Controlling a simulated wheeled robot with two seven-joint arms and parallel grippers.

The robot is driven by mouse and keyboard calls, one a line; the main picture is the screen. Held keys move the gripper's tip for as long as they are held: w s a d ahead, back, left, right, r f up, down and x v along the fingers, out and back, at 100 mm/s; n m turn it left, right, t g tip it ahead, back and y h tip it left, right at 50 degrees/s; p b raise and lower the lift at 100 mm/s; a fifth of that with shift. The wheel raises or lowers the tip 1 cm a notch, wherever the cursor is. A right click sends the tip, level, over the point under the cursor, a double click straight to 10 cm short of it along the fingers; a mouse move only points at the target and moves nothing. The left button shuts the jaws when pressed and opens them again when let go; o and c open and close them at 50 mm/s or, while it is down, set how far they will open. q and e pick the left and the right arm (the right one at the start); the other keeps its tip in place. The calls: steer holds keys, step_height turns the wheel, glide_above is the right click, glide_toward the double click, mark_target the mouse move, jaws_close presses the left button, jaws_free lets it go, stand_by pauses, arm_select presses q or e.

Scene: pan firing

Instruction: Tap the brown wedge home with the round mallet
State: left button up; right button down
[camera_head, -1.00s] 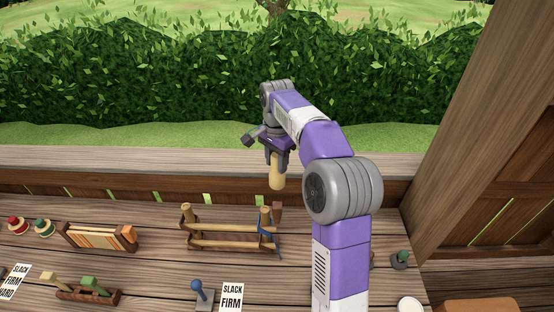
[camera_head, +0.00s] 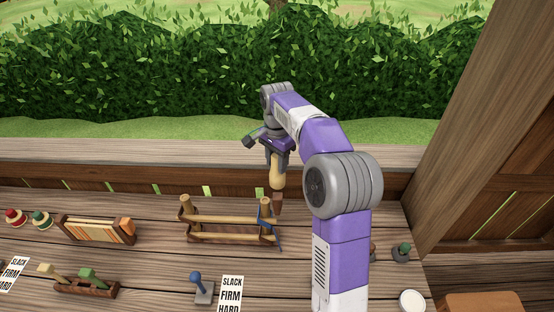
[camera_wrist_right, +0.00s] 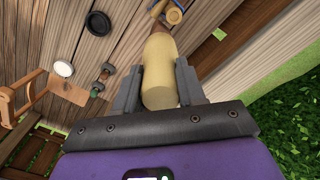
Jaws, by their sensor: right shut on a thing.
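My right gripper (camera_head: 277,155) is shut on the round mallet (camera_head: 277,174), a pale wooden, rounded piece that hangs down from the fingers. In the right wrist view the mallet (camera_wrist_right: 160,68) sits between the two grey fingers. The brown wedge (camera_head: 279,204) is at the right end of the wooden frame (camera_head: 222,238), beside its right post and a blue cord. The mallet's lower end lines up just above the wedge in the head view; I cannot tell whether they touch. My left gripper is not in view.
A blue-knobbed lever (camera_head: 197,282) stands beside a SLACK/FIRM/HARD card (camera_head: 230,294) in front. A slatted wooden rack (camera_head: 98,231) and a block holder (camera_head: 85,288) are at the left. A white round dish (camera_head: 411,300) is at the front right. A ledge (camera_head: 100,155) runs behind.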

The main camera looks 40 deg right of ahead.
mark_target(277, 176)
step_height(277, 176, down, 6)
steer(key=b, duration=0.4)
steer(key=shift+f, duration=0.15)
step_height(277, 176, up, 3)
steer(key=p, duration=0.3)
steer(key=shift+r, duration=0.2)
steer(key=shift+p, duration=0.3)
step_height(277, 176, up, 3)
steer(key=shift+f+p, duration=0.15)
steer(key=shift+p, duration=1.1)
steer(key=shift+f, duration=0.1)
